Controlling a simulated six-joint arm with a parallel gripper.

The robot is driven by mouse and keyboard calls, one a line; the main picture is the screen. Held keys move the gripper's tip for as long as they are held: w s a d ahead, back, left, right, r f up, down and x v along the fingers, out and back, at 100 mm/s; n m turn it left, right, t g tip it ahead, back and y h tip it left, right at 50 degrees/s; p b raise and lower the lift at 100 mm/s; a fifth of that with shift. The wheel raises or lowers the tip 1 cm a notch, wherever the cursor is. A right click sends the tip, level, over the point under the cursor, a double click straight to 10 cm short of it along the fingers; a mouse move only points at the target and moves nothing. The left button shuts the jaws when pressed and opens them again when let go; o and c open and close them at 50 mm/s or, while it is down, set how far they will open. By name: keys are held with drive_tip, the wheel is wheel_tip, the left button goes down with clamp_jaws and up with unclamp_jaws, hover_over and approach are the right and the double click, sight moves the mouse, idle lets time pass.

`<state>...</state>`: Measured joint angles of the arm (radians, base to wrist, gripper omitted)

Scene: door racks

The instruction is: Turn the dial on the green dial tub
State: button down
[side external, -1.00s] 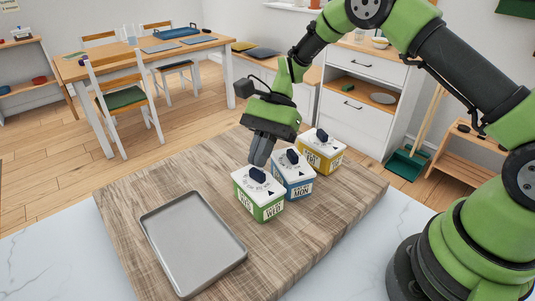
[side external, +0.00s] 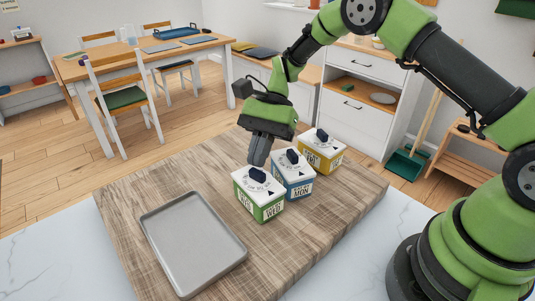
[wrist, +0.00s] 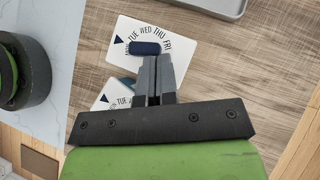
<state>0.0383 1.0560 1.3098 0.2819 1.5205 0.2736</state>
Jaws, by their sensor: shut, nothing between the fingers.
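The green dial tub (side external: 258,195) is a white-topped box with green sides, standing on the wooden board. Its dark blue dial (side external: 258,174) sits on top, with day names printed in an arc around it. In the wrist view, the tub's top (wrist: 165,70) shows the dial (wrist: 145,48) lying sideways, with a black triangle to its left. My gripper (side external: 257,163) is shut and empty. Its fingertips are right by the dial, and show beside its lower right edge in the wrist view (wrist: 156,58). I cannot tell whether they touch it.
A blue tub (side external: 294,180) and a yellow tub (side external: 322,155) stand in a row behind the green one. A grey metal tray (side external: 192,240) lies to the left on the wooden board (side external: 125,205). The board between tray and tubs is clear.

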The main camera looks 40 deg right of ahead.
drive_tip(key=shift+w+a+n+g+h, duration=0.2)
drive_tip(key=shift+n+g+h, duration=0.1)
drive_tip(key=shift+n+g, duration=0.5)
idle(1.3)
drive_tip(key=shift+w+a, duration=0.1)
drive_tip(key=shift+a, duration=0.1)
idle(4.3)
idle(0.8)
drive_tip(key=shift+s+d, duration=0.25)
drive_tip(key=shift+s, duration=0.5)
